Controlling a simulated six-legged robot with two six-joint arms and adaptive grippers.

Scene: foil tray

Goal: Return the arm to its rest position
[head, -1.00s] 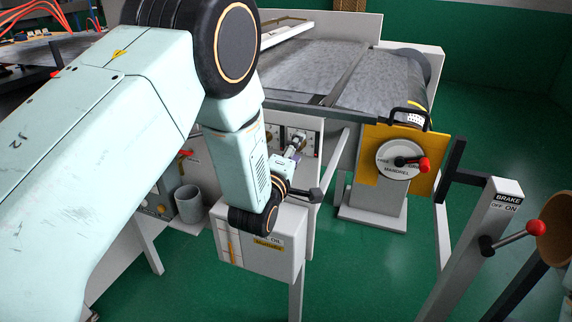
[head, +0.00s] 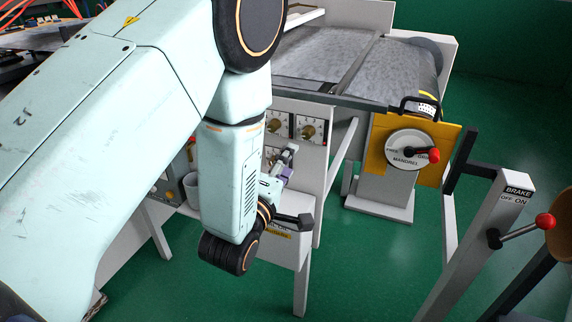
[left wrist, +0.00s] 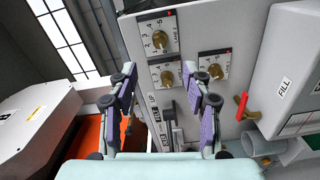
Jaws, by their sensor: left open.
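My left arm (head: 120,130), pale mint with dark joints, comes in from the left and covers much of the head view. Its forearm hangs down in front of the machine's dial panel. My left gripper (head: 286,163) is small and partly hidden behind the wrist in this view. In the left wrist view my left gripper (left wrist: 166,88) shows two purple-padded fingers spread apart with nothing between them. Beyond them is the grey panel with several brass dials (left wrist: 160,38). The fingers appear apart from the panel. My right gripper is in neither view.
A white box (head: 285,249) sits low behind my wrist. A yellow plate with the mandrel dial (head: 407,150) and a brake post (head: 497,215) with a red-knobbed lever stand to the right. A red-handled valve (left wrist: 242,106) is right of the fingers. Green floor is open in front.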

